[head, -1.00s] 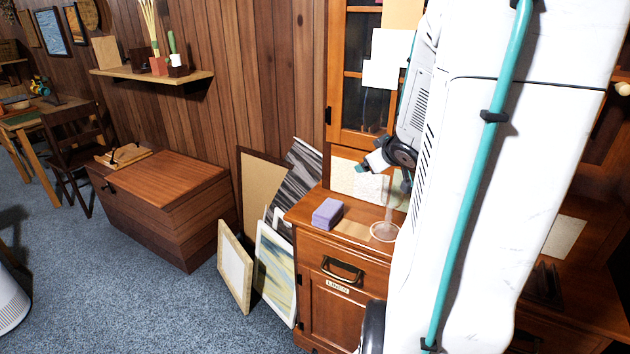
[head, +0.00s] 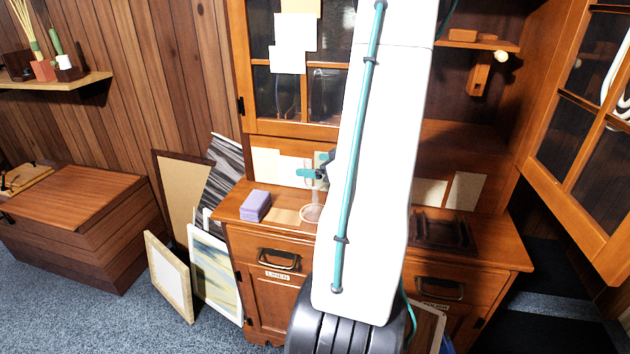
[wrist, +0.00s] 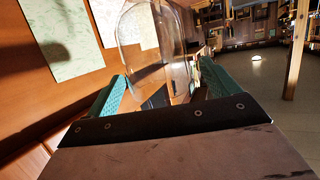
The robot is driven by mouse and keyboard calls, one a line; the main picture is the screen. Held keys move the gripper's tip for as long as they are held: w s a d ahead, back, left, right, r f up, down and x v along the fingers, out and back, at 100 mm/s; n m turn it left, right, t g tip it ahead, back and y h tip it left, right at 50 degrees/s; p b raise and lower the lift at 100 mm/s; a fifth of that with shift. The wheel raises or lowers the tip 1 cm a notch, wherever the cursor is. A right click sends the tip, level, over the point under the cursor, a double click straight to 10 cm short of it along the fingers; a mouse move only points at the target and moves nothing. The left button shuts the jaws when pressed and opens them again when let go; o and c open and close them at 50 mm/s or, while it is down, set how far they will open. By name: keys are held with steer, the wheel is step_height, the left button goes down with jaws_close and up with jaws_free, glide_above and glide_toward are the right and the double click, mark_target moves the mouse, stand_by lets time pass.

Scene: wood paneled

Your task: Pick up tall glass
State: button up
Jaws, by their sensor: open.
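The tall glass is clear and stands upright on the cabinet counter; its round foot (head: 311,214) shows in the head view, just left of my arm. Its upper part is hard to make out there, behind or between the teal fingers. My gripper (head: 311,173) is at the height of the glass's upper part. In the wrist view the glass bowl (wrist: 150,40) rises between and beyond the two spread teal fingers of my gripper (wrist: 157,88). The gripper is open. I cannot tell whether either finger touches the glass.
A purple block (head: 255,206) sits on the counter (head: 480,250) left of the glass. A dark wooden rack (head: 443,232) stands right of my arm. Papers (head: 297,170) are on the cabinet back behind the glass. An open cabinet door (head: 580,150) juts out at the right.

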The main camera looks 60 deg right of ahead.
steer(key=x, duration=0.2)
steer(key=shift+w, duration=0.25)
steer(key=c, duration=1.3)
steer(key=shift+o, duration=0.2)
